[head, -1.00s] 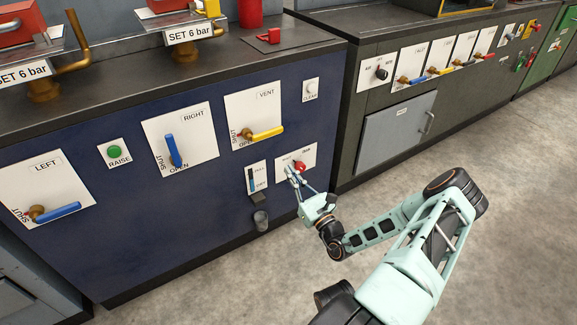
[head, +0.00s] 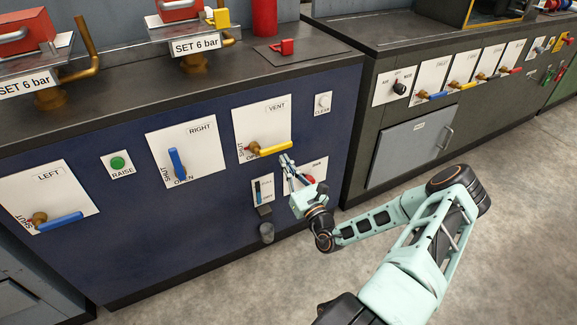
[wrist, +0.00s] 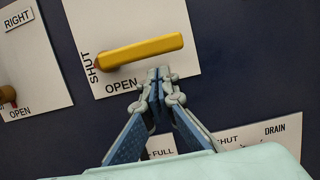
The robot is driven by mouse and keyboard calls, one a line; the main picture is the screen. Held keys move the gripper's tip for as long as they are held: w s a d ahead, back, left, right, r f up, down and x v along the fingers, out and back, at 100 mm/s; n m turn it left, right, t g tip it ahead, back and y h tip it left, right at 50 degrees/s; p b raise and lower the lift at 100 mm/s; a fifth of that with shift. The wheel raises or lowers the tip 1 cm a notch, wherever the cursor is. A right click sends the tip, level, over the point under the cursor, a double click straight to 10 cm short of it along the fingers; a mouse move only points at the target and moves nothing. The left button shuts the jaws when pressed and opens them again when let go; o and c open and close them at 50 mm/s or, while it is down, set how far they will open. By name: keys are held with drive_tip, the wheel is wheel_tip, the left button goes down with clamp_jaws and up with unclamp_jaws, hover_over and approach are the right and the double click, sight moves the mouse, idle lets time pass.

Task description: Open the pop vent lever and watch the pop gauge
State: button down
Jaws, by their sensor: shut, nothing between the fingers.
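The yellow vent lever (head: 270,149) is on the white VENT plate (head: 279,116) of the blue panel. Its handle points right, roughly level, from a brass pivot; SHUT is lettered at the left and OPEN below. My gripper (head: 285,158) is shut and empty, just below the handle's right part. In the wrist view, the closed fingertips (wrist: 159,73) show just below the yellow handle (wrist: 145,49), near the word OPEN. I cannot tell whether they touch it. I cannot make out a gauge marked pop in these views.
The blue RIGHT lever (head: 177,163) hangs down towards OPEN, and the blue LEFT lever (head: 60,221) points right. A red handle (head: 310,179) sits below my gripper, partly hidden. A dark stub (head: 267,232) juts from the panel lower down. The floor at right is clear.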

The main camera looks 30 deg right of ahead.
drive_tip(key=shift+r, duration=0.5)
drive_tip(key=shift+r+p, duration=0.15)
drive_tip(key=shift+p, duration=0.15)
drive_tip(key=shift+r+n+p, duration=0.15)
drive_tip(key=shift+n+p, duration=0.25)
drive_tip(key=shift+n, duration=0.1)
